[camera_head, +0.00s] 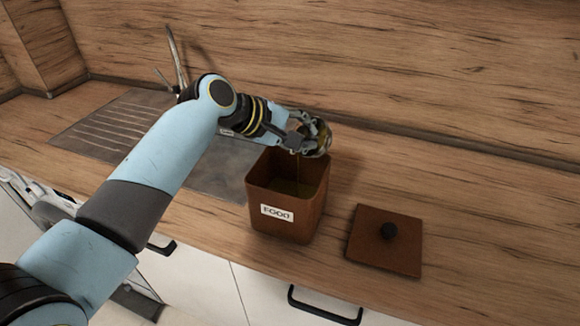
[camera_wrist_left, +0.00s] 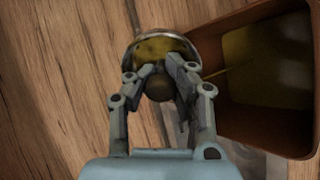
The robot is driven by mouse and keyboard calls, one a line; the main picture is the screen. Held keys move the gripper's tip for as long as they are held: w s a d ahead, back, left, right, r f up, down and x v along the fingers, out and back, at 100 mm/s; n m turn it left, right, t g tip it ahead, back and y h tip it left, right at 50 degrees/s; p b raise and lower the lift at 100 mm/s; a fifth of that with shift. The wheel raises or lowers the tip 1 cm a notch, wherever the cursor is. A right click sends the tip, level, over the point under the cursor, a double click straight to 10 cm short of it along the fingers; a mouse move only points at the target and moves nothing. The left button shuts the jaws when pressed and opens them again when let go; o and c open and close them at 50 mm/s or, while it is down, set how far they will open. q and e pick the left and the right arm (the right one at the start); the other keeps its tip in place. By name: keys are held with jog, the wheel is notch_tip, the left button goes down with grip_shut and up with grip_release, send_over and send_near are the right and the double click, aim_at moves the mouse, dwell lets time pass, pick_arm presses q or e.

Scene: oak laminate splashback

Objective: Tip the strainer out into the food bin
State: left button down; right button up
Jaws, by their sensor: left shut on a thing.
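My left gripper (camera_head: 300,140) is above the back part of the food bin, shut on the sink strainer (camera_head: 320,138). The strainer is a small metal cup, tilted, with yellowish stuff in it. In the left wrist view the gripper (camera_wrist_left: 170,75) grips a dark knob on the strainer (camera_wrist_left: 158,48), beside the bin's opening. The food bin (camera_head: 285,222) is a brown open box with a FOOD label. Yellowish matter shows inside it, and a thin yellowish streak runs between strainer and bin. My right gripper is out of view.
The bin's square lid (camera_head: 385,252) with a black knob lies on the counter to the right. The sink (camera_head: 225,165) with ridged drainer and tap (camera_head: 176,55) is at left, partly behind my arm. The splashback rises behind. Counter at far right is clear.

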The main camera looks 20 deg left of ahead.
pick_arm(q)
jog(key=shift+s+a, duration=0.15)
jog(key=shift+a, duration=0.05)
jog(key=shift+d+h, duration=0.2)
jog(key=shift+h, duration=0.1)
jog(key=shift+s+a+t, duration=0.1)
jog(key=shift+a+t, duration=0.2)
jog(key=shift+t, duration=0.1)
jog(key=shift+d, duration=0.25)
jog(key=shift+a+h, duration=0.3)
jog(key=shift+s+d+r, duration=0.1)
jog(key=shift+t, duration=0.3)
jog(key=shift+a, duration=0.2)
jog(key=shift+d, duration=0.15)
